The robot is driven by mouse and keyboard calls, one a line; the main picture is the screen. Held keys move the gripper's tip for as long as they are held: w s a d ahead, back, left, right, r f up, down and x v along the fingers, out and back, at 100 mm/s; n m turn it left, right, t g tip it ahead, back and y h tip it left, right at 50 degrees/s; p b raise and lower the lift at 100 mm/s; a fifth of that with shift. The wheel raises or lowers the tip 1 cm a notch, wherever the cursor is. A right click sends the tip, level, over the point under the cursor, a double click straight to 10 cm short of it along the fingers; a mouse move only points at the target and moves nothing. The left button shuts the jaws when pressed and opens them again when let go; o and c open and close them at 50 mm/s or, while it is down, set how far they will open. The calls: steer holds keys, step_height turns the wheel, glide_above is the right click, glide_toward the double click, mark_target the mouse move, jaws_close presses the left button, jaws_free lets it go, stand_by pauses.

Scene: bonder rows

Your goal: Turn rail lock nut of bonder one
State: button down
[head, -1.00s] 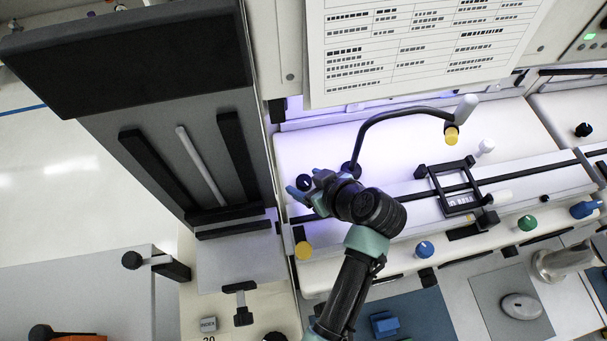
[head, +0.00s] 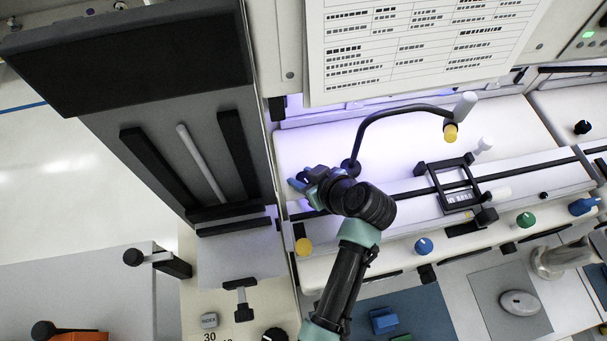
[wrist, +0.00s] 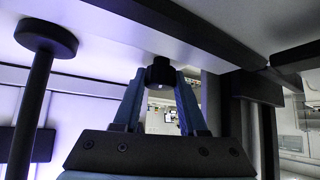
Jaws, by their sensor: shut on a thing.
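My gripper (head: 298,180) reaches the left end of the white bonder bed (head: 320,155), just left of the foot of a bent black arm. In the wrist view my gripper (wrist: 159,80) has its two blue fingers shut on a small black knob, which I take as the rail lock nut (wrist: 160,70). The nut sits against the pale machine surface, with the fingertips at its two sides. In the head view my fingers and wrist largely hide the nut.
The bent black arm (head: 385,113) with a yellow tip rises close to my wrist. A tall grey panel (head: 165,150) stands left. A black frame (head: 452,187) sits on the rail to the right. Yellow (head: 304,247) and blue (head: 424,246) knobs line the front.

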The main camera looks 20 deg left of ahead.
steer(key=shift+s+a+r+m+t+h+p, duration=0.1)
steer(key=shift+m+t+h+p, duration=0.2)
steer(key=shift+m, duration=0.2)
steer(key=shift+s+m+t+h+p, duration=0.1)
steer(key=shift+m+t+h+p, duration=0.1)
steer(key=shift+m+t, duration=0.25)
steer(key=shift+w+m+t+h+p, duration=0.2)
steer(key=shift+m+t+h+p, duration=0.5)
steer(key=shift+m, duration=0.65)
steer(key=shift+c, duration=2.2)
jaws_free()
steer(key=b+v, duration=0.3)
steer(key=v, duration=1)
